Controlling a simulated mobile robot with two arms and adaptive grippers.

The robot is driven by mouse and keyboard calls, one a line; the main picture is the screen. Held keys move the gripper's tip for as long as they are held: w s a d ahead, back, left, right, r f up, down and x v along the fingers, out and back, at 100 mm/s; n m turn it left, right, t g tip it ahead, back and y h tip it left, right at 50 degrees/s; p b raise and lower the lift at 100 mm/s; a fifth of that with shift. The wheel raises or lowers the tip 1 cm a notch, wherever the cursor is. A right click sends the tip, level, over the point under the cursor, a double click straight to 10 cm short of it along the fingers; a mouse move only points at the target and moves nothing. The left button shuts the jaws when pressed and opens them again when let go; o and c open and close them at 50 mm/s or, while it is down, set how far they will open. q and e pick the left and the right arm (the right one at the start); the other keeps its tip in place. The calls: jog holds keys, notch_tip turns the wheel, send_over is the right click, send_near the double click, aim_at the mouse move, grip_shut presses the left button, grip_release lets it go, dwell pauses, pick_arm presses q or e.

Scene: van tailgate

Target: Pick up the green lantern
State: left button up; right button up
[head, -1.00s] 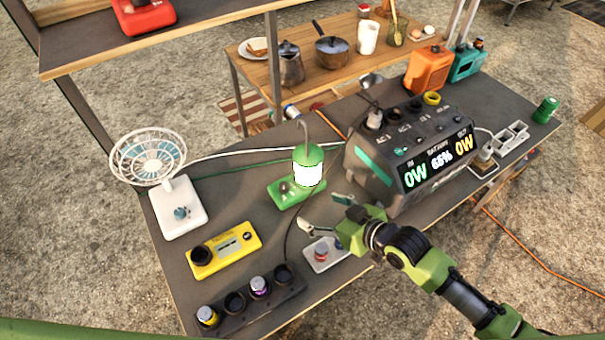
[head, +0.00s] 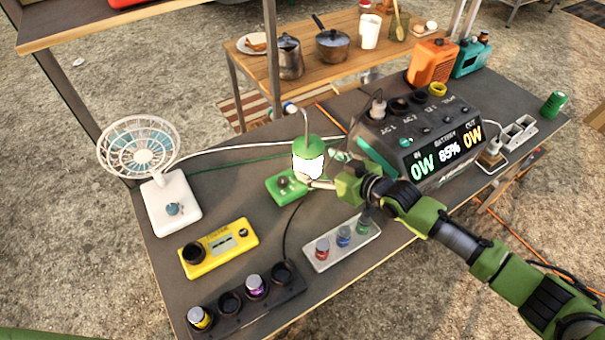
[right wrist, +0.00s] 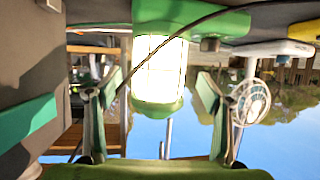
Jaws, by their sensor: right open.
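The green lantern (head: 308,162) stands upright on the dark table, with a glowing white middle, a green cap, a hook on top and a green base (head: 287,187). My right gripper (head: 322,170) comes at it from the right, open, with its fingers at the lantern's glowing body. In the right wrist view the lantern (right wrist: 160,72) appears upside down between the two spread fingers of my right gripper (right wrist: 152,95). Gaps show on both sides, the left one narrower. A dark cable crosses in front of it there. My left gripper is not in view.
A power station (head: 425,140) stands close right of my gripper. A white fan (head: 170,205) is to the left. A yellow tester (head: 219,247), a black battery holder (head: 245,305) and a grey tray (head: 342,243) lie in front. A shelf post (head: 271,60) rises behind.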

aim_at(307, 157)
jog(key=b+x, duration=0.4)
jog(key=shift+w+a+f, duration=0.2)
jog(key=shift+w, duration=0.1)
jog(key=shift+w+a, duration=0.25)
jog(key=shift+r, duration=0.1)
jog(key=c, duration=1.6)
jog(key=shift+r, duration=0.15)
jog(key=shift+c, duration=0.9)
